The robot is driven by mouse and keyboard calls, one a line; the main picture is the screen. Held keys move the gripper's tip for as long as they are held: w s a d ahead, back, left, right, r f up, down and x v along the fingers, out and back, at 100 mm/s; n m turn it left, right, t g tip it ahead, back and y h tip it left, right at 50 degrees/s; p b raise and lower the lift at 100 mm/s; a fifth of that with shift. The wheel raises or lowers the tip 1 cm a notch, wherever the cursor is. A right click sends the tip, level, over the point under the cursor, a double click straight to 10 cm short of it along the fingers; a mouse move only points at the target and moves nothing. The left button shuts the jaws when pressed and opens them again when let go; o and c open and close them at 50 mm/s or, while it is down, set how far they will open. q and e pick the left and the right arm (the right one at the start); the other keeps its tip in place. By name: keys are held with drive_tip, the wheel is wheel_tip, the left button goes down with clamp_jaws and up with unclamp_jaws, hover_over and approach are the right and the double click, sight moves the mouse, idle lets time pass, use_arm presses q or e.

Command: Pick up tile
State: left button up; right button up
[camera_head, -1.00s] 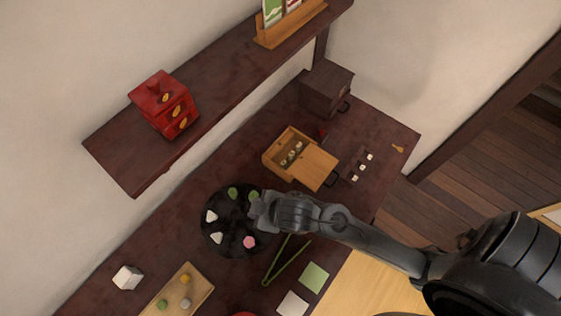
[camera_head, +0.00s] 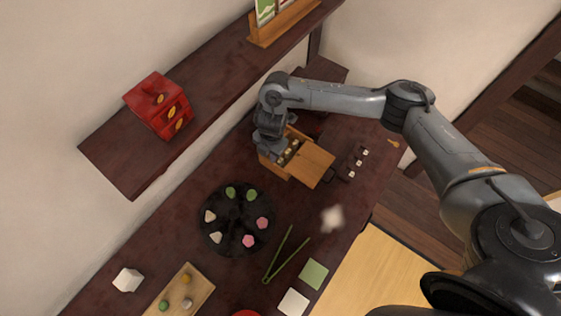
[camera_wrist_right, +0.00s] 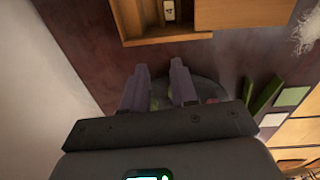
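The tiles (camera_head: 293,147) are small and pale and lie inside an open wooden box (camera_head: 310,166) on the dark table. One tile with a dark mark (camera_wrist_right: 169,11) shows in the box in the right wrist view. My right gripper (camera_head: 268,150) is at the left end of the box in the head view, and its fingers are hard to make out there. In the right wrist view its two fingers (camera_wrist_right: 160,88) are apart with nothing between them, beside the box. My left gripper is not in view.
A round black tray (camera_head: 237,242) with several coloured sweets is on the table, with green tongs (camera_head: 285,256) beside it. A dark rack (camera_head: 349,164) with small white pieces stands right of the box. A shelf (camera_head: 190,115) overhangs the back. A blurry pale thing (camera_head: 332,218) is above the table.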

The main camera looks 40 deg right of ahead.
sight(281, 160)
drive_tip(key=shift+m+g+h, duration=0.3)
drive_tip(key=shift+g, duration=0.1)
drive_tip(key=d+f, duration=0.2)
drive_tip(key=d, duration=0.2)
drive_tip(key=shift+d+f+b, duration=0.15)
drive_tip(key=shift+f+b, duration=0.25)
drive_tip(key=shift+s+d+f+b, duration=0.1)
drive_tip(key=shift+f+b, duration=0.15)
drive_tip(key=shift+f, duration=1.35)
drive_tip(key=shift+s+f+b, duration=0.1)
drive_tip(key=shift+f+b, duration=0.15)
drive_tip(key=shift+f, duration=1.3)
drive_tip(key=shift+c, duration=0.2)
clamp_jaws()
